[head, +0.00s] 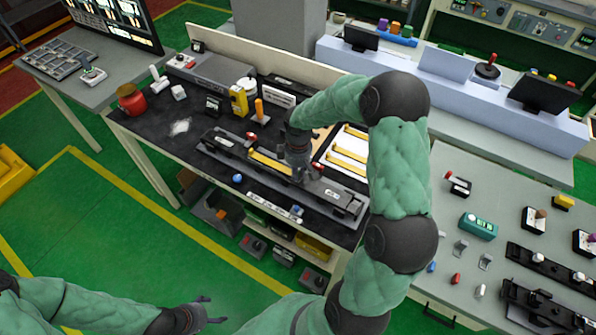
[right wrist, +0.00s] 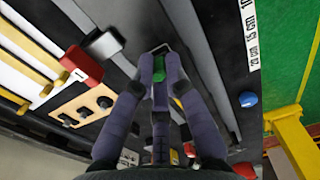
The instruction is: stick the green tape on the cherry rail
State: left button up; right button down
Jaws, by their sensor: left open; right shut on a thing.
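My right gripper (head: 299,178) reaches down over the long dark fixture (head: 335,198) on the black-topped bench. In the right wrist view its fingers (right wrist: 160,62) are closed together, with a small green piece (right wrist: 159,72) between the tips that I take for the green tape. The tips are close above the fixture's grey channel; I cannot tell whether they touch it. A yellow strip (head: 270,163) lies in the fixture left of the gripper. I cannot make out which part is the cherry rail. My left gripper (head: 208,311) is open and empty, low over the floor, away from the bench.
A white tray with yellow strips (head: 348,155) lies behind the fixture. A red knob (head: 252,137), a yellow block (head: 238,100) and an orange-handled tool (head: 259,110) stand further back. A blue knob (head: 237,178) and a white scale strip (head: 275,206) are along the front.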

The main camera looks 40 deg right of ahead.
jog(key=c, duration=1.2)
grip_release()
notch_tip(320, 180, up, 12)
jog(key=shift+d, duration=0.1)
